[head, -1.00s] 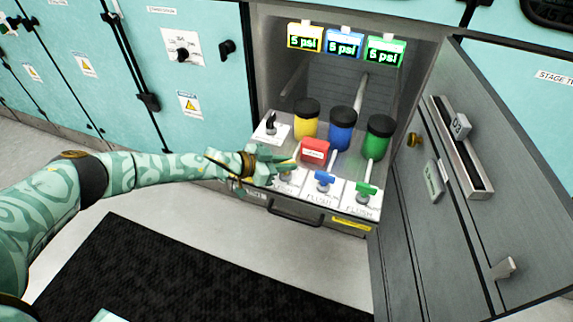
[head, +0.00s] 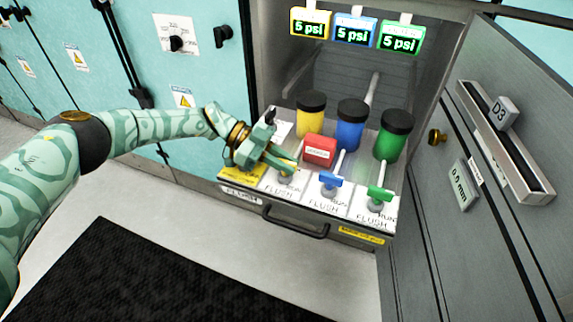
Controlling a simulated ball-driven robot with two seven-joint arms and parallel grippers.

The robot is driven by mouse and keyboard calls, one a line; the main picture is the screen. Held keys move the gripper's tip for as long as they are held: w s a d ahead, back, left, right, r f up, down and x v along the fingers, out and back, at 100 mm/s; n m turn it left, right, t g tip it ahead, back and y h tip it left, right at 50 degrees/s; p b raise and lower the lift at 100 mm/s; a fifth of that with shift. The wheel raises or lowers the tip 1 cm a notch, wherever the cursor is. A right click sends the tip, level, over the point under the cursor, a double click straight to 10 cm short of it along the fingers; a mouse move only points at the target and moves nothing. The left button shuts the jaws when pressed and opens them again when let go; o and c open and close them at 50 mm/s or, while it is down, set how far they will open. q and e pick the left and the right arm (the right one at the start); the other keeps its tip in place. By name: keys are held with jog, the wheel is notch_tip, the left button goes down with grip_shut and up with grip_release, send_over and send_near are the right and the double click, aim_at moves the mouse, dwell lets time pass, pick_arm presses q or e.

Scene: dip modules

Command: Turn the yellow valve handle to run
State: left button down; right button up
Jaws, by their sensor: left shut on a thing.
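The yellow valve handle (head: 286,167) is at the left end of the row of valves on the pulled-out drawer, on a white plate marked FLUSH. My left gripper (head: 280,161) reaches it from the left and is shut on it. The fingers hide part of the handle, and I cannot tell its exact angle. The blue valve handle (head: 330,180) and the green valve handle (head: 379,194) stand to the right on their own plates. My right gripper is not in view.
Yellow (head: 311,114), blue (head: 351,124) and green (head: 394,135) black-lidded canisters stand behind the valves, with a red box (head: 319,150) in front. Displays above read 5 psi. The open grey door (head: 440,215) bounds the right. A drawer handle (head: 295,225) juts out in front.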

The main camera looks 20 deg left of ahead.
pick_arm(q)
jog(key=shift+g, duration=0.3)
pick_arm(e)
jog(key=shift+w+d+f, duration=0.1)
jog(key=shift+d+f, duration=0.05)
pick_arm(q)
jog(key=c, duration=1.4)
grip_release()
jog(key=v, duration=1.1)
jog(key=shift+a+b, duration=0.25)
jog(key=shift+b, duration=0.15)
jog(key=b+v, duration=0.1)
jog(key=v, duration=0.3)
jog(key=shift+a+r, duration=0.2)
jog(key=shift+a, duration=0.15)
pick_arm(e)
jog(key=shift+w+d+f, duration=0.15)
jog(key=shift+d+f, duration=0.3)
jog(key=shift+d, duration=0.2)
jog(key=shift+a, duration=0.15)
